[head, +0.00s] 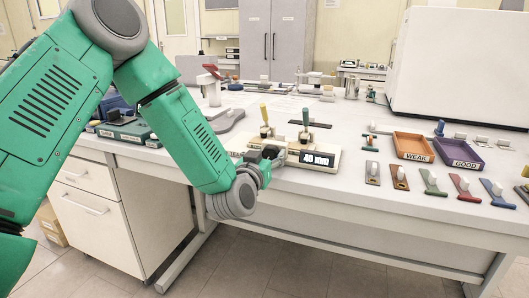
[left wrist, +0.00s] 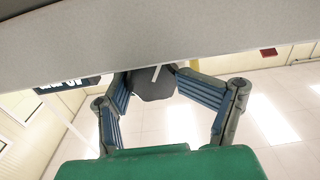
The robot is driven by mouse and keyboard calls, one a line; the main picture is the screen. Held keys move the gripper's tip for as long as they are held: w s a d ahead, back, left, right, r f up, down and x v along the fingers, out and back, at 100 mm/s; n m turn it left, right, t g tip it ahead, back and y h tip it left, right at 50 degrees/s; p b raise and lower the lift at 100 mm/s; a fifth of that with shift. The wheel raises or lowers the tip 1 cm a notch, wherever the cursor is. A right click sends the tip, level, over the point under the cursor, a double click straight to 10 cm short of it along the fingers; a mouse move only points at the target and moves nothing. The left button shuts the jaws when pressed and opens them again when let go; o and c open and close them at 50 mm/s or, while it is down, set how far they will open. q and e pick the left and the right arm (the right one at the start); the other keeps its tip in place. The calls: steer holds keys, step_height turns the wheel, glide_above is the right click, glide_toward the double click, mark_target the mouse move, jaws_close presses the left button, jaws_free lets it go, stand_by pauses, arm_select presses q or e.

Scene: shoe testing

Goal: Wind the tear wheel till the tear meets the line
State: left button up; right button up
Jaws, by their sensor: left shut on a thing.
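The tear tester (head: 292,157) is a low cream device at the table's front edge, with a display (head: 318,159) reading 40 mm. A yellow-handled clamp (head: 264,115) and a green-handled clamp (head: 306,118) stand on it. My left gripper (head: 270,154) is at the tester's front, left of the display. In the left wrist view my left gripper (left wrist: 152,77) is shut on the dark grey wheel (left wrist: 153,88), one finger on each side. The display shows upside down there (left wrist: 68,84). The tear and its line cannot be made out. My right gripper is not in view.
An orange WEAK tray (head: 416,157) and a purple GOOD tray (head: 465,167) lie to the right. Several coloured shoe samples (head: 433,184) line the front edge. A white box (head: 455,65) stands behind. A dark green case (head: 125,133) is at the left.

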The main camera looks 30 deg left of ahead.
arm_select(q)
steer(key=shift+d+f, duration=0.2)
steer(key=shift+d, duration=0.3)
steer(key=o, duration=0.9)
steer(key=shift+h, duration=0.3)
steer(key=shift+w+d, duration=0.25)
steer(key=shift+r, duration=0.15)
steer(key=shift+s+a, duration=0.1)
steer(key=shift+a, duration=0.35)
steer(key=shift+s+a, duration=0.1)
steer(key=shift+s, duration=0.05)
steer(key=v, duration=1.1)
steer(key=shift+s+d, duration=0.3)
steer(key=shift+d, duration=0.1)
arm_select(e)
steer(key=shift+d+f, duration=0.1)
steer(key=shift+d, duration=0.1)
